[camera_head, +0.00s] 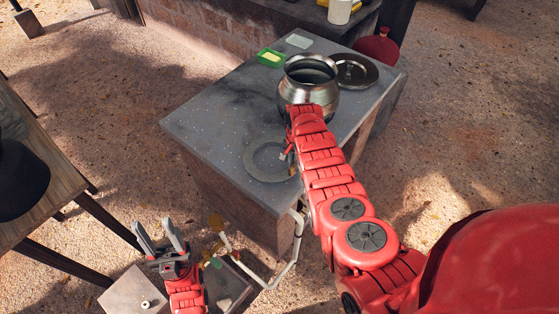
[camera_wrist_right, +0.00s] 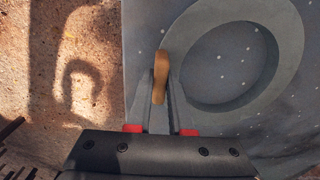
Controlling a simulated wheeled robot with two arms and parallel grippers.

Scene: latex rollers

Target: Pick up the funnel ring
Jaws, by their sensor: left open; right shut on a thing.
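The funnel ring (camera_head: 252,166) is a flat grey ring near the front edge of the grey-topped table. In the right wrist view the funnel ring (camera_wrist_right: 288,45) fills the right side, with the speckled tabletop showing through its hole. My right gripper (camera_head: 289,151) is at the ring's right side. In the wrist view its fingers (camera_wrist_right: 160,82) are shut on a brown tab at the ring's edge, which looks like its handle. I cannot tell whether the ring touches the table. My left gripper (camera_head: 156,226) is open and empty, low in front of the table.
A metal pot (camera_head: 309,88) stands behind my right gripper on the table (camera_head: 205,115), with a round metal lid (camera_head: 354,71) beside it. A green-and-yellow item (camera_head: 270,58) lies at the back edge. A wooden table (camera_head: 45,150) stands at left. The tabletop's left part is clear.

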